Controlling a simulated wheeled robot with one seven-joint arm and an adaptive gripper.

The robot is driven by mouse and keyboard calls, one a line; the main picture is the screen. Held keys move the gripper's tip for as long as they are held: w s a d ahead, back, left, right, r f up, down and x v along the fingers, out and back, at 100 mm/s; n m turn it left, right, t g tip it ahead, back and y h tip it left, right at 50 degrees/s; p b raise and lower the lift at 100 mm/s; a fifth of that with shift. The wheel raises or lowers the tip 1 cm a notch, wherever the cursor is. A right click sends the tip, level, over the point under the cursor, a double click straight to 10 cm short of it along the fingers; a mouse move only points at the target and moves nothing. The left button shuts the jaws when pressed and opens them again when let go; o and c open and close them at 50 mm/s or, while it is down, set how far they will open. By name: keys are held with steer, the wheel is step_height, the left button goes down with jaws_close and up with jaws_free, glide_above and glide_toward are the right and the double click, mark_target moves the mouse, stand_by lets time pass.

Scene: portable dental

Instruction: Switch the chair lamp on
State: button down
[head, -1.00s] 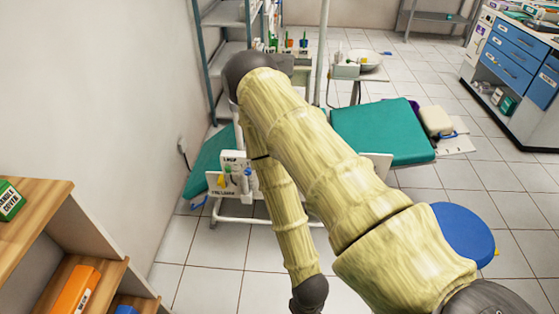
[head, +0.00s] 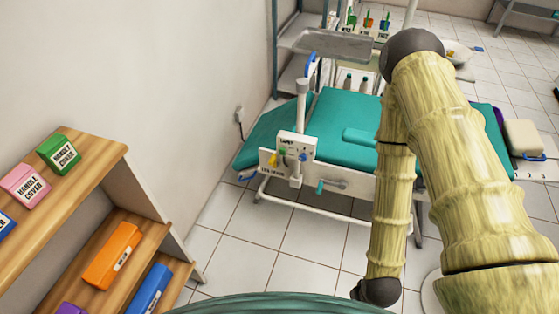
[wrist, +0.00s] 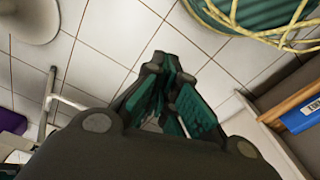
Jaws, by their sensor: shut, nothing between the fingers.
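The teal dental chair (head: 345,112) stands across the floor in the head view. A white panel marked LAMP (head: 297,146) is on the chair's near side, with small yellow, red and blue parts too small to read as on or off. A white post (head: 302,95) rises beside it. The lamp head cannot be made out for sure. My gripper (wrist: 165,65) shows in the wrist view, its dark fingers with teal pads shut and empty over floor tiles. It is apart from the panel, and the head view does not show it.
A wooden shelf (head: 150,258) with several coloured boxes stands at the left. A grey tray (head: 333,44) is above the chair's far side. White tubing (wrist: 68,100) shows left in the wrist view. Tiled floor between shelf and chair is clear.

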mark_target(283, 152)
steer(key=w+a+f+n+t+y+b, duration=0.1)
steer(key=w+a+f+n+t+b, duration=0.15)
steer(key=w+n+b, duration=0.4)
steer(key=w+a+f+n+t+b, duration=0.1)
steer(key=w+a+f+t+b, duration=0.15)
steer(key=w, duration=0.75)
steer(key=w+a+f+n+t+y+b, duration=0.1)
steer(key=w+a+f+n+t+b, duration=0.1)
steer(key=w+n+t+b, duration=0.35)
steer(key=w+a+r+n+t+y+b, duration=0.4)
steer(key=w+a+r+n+b, duration=0.1)
steer(key=w+a+n+b, duration=0.1)
steer(key=w+a+r+n+t+y+b, duration=0.4)
steer(key=w+n+b, duration=0.4)
steer(key=w+b, duration=0.2)
steer(key=shift+w+a+r+b, duration=0.25)
steer(key=shift+a+r+b, duration=0.45)
steer(key=shift+a+b, duration=0.4)
steer(key=shift+w+a, duration=0.1)
steer(key=shift+a, duration=0.1)
steer(key=w+d+b+x, duration=0.1)
steer(key=d+b+x, duration=0.1)
steer(key=x, duration=1)
steer(key=shift+w+r+b, duration=0.25)
steer(key=shift+r+b, duration=0.15)
steer(key=shift+b, duration=0.45)
